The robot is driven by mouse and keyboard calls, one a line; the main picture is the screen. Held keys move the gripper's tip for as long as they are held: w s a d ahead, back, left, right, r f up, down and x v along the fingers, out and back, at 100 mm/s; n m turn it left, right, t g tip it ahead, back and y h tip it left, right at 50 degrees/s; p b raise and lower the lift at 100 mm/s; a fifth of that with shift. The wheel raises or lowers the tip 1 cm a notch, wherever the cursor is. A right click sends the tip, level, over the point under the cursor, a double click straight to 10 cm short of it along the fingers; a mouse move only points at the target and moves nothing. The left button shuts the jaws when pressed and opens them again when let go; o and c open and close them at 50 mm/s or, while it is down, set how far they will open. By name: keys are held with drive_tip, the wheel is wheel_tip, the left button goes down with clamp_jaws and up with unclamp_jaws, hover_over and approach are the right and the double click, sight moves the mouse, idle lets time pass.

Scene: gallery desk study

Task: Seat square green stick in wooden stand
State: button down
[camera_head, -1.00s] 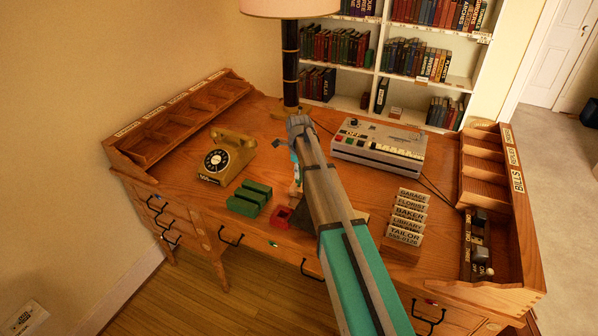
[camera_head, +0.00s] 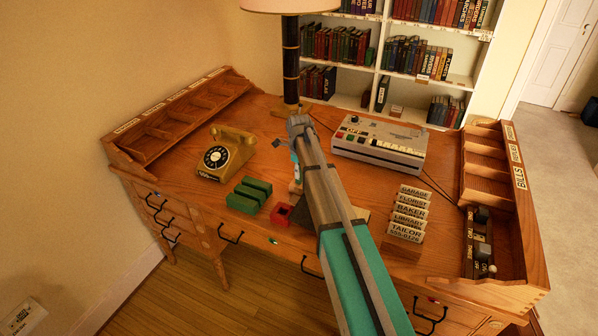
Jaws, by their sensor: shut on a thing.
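My gripper (camera_head: 296,182) points down over the middle of the desk, left of my forearm. It is small and largely hidden by my arm, and its fingertips are not clear. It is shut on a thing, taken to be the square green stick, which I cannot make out. A small pale wooden-looking piece shows at its lower end. I cannot tell whether this belongs to the wooden stand, and no stand is clearly in view. A dark flat patch (camera_head: 358,221) shows on the desk right of my forearm, mostly covered by it.
A green slotted block (camera_head: 247,196) and a red open box (camera_head: 281,214) sit left of my arm. A yellow telephone (camera_head: 226,153) is behind them. A grey machine (camera_head: 380,141), a lamp (camera_head: 291,60) and a labelled card rack (camera_head: 408,214) stand around. Wooden organizers (camera_head: 180,115) line the sides.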

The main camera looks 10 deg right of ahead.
drive_tip(key=shift+c, duration=2)
unclamp_jaws()
drive_tip(key=shift+r, duration=0.2)
wheel_tip(320, 180, up, 8)
drive_tip(key=p, duration=0.8)
drive_tip(key=shift+r+p, duration=0.1)
drive_tip(key=shift+p, duration=0.2)
drive_tip(key=s+n, duration=2.5)
drive_tip(key=s, duration=0.4)
drive_tip(key=shift+a, duration=0.4)
